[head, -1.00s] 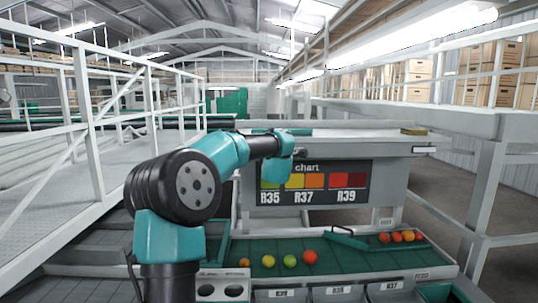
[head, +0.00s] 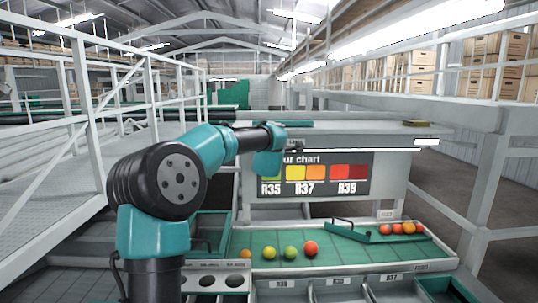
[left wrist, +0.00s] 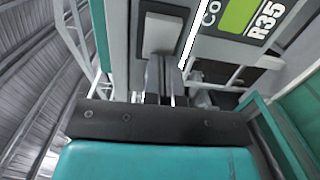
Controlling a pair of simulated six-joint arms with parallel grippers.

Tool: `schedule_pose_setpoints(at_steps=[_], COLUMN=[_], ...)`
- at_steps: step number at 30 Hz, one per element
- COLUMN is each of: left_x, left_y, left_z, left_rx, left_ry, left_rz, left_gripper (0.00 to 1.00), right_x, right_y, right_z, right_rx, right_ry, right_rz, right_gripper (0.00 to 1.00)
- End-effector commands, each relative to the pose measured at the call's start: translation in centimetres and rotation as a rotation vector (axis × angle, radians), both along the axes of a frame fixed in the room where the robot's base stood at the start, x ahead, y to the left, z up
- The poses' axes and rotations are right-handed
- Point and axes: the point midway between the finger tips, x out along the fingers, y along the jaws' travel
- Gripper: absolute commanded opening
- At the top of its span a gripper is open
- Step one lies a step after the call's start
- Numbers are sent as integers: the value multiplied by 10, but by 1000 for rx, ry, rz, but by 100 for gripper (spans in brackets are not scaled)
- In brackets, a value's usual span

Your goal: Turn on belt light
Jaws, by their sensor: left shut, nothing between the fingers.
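My left gripper (head: 298,148) is shut and empty in front of the upper left part of the colour chart board. A bright white strip (left wrist: 191,38) glows beside the switch. In the head view a small bright white bar (head: 426,142) shows at the board's right end. The green belt (head: 340,254) below looks brightly lit. My right gripper is not in view.
The colour chart (head: 318,178) hangs above the belt. Several tomatoes lie on the belt, including a red one (head: 310,248), with more behind a green diverter bar (head: 352,229) at right. White railings (head: 120,100) stand at left, and a grey post (head: 482,190) at right.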

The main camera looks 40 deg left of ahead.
Motion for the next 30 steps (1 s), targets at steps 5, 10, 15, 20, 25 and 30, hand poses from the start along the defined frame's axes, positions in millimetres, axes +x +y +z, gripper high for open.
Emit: schedule_pose_setpoints(at_steps=[5,10,15,20,25,30], left_x=[-18,-43,-68,-87,-96,-96], left_y=[-29,-49,-69,-84,-91,-92], left_z=[3,3,3,3,3,2], left_rx=[-4,-6,-8,-8,-8,-8], left_ry=[-2,-2,-3,-3,-4,-3], left_rz=[-21,-22,-23,-23,-22,-22], left_gripper=[0,0,0,0,0,0], right_x=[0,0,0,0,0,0], right_y=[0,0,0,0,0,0], right_z=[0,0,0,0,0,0], right_rx=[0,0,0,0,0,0], right_ry=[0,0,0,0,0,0], right_rz=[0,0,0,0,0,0], right_gripper=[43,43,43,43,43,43])
